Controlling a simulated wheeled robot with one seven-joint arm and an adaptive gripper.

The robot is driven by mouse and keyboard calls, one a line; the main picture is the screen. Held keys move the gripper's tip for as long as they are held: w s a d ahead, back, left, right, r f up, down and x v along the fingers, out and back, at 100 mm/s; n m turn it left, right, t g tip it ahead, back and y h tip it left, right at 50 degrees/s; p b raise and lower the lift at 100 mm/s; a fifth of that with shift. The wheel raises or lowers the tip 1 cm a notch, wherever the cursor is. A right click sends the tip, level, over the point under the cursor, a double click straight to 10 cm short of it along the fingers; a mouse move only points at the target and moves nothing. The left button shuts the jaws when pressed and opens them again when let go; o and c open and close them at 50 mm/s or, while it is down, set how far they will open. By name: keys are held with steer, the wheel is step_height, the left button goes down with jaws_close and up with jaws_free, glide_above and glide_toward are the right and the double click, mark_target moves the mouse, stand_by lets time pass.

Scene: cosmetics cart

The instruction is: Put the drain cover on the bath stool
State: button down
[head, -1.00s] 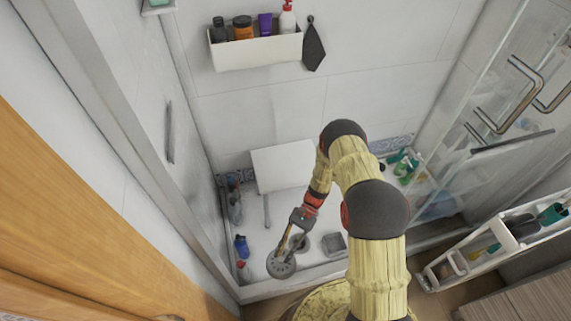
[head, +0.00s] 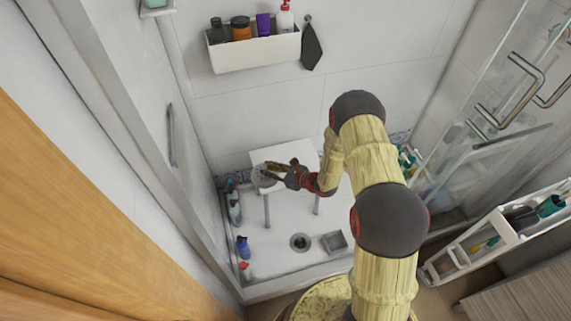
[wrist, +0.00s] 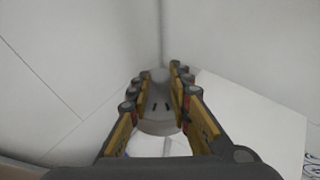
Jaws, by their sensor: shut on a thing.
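The white bath stool (head: 294,152) stands at the back of the shower floor; its white top also shows on the right in the wrist view (wrist: 250,112). My gripper (head: 269,171) is at the left part of the stool in the head view. It is shut on the round grey drain cover (head: 260,180), which shows between the fingers in the wrist view (wrist: 158,125). The cover overlaps the stool's left edge in the head view. I cannot tell whether it touches the top. My forearm hides the stool's right side.
The open floor drain (head: 300,242) and a square grey tray (head: 334,242) are on the shower floor. Bottles (head: 243,248) stand along the left wall. A wall shelf (head: 255,52) hangs above. A white cart (head: 490,240) stands at right.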

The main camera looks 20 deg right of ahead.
steer(key=w+d+m+t+h, duration=0.2)
steer(key=w+d+m+h, duration=0.1)
steer(key=d, duration=0.2)
steer(key=shift+w+a+f+b, duration=0.2)
steer(key=shift+w+f+b, duration=1.7)
steer(key=shift+w+f, duration=1.5)
steer(key=shift+w+a+f+b, duration=0.15)
steer(key=shift+w+f+b, duration=1.75)
steer(key=shift+w+f, duration=1.5)
steer(key=shift+w+r, duration=0.15)
steer(key=shift+f, duration=0.2)
steer(key=c, duration=1.6)
jaws_free()
steer(key=shift+c, duration=0.2)
steer(key=shift+r, duration=0.15)
